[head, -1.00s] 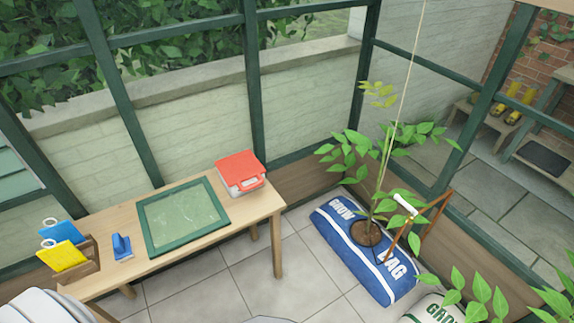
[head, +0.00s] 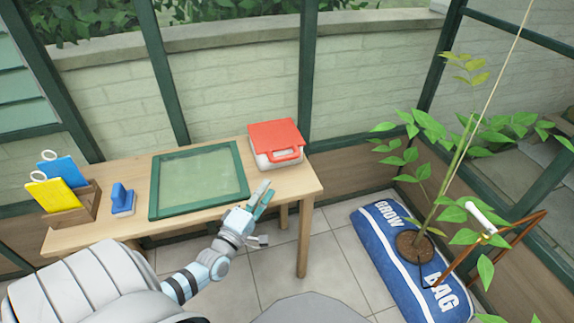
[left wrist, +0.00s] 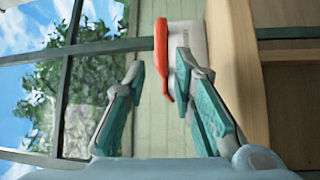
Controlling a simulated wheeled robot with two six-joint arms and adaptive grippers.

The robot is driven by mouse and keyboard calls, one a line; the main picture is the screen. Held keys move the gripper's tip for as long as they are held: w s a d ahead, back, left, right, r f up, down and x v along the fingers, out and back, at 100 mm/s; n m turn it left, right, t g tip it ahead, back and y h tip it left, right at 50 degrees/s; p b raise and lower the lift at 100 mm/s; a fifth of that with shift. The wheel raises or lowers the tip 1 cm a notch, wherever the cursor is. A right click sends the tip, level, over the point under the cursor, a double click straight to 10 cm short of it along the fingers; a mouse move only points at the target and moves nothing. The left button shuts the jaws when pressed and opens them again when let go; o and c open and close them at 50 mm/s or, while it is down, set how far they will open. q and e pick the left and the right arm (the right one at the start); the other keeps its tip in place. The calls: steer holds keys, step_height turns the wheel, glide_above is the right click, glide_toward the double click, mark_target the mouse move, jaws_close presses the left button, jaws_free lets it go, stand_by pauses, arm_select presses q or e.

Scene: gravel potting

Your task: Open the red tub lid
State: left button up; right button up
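The red tub lid (head: 275,134) lies shut on a white tub (head: 265,159) at the right end of the table. A red handle (head: 285,156) is on its front side. In the left wrist view the lid (left wrist: 161,48) is a red edge ahead, with the white tub wall (left wrist: 190,38) to its right. My left gripper (head: 264,214) is in front of the table's front edge, nearer to me than the tub, and apart from it. It is open and empty, its fingers (left wrist: 160,72) spread in the left wrist view. My right gripper is not in view.
A green-framed panel (head: 153,190) lies left of the tub on the wooden table (head: 310,181). A blue tool (head: 122,199) and a wooden holder (head: 88,210) stand further left. A blue grow bag (head: 368,226) with a plant is on the floor at right.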

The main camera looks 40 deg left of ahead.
arm_select(q)
steer(key=b, duration=0.2)
glide_toward(287, 157)
steer(key=w, duration=0.1)
steer(key=w+a, duration=0.1)
steer(key=shift+w+f, duration=0.15)
steer(key=shift+w, duration=0.2)
steer(key=b+x, duration=0.2)
steer(key=x, duration=0.4)
steer(key=shift+w+f, duration=0.1)
steer(key=shift+w, duration=0.2)
steer(key=shift+w+a+b, duration=0.1)
steer(key=shift+w+b, duration=0.3)
steer(key=shift+w, duration=0.25)
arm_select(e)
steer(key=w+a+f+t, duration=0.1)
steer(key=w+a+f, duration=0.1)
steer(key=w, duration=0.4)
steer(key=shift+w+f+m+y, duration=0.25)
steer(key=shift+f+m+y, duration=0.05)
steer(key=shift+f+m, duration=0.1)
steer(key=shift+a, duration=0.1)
arm_select(q)
jaws_close()
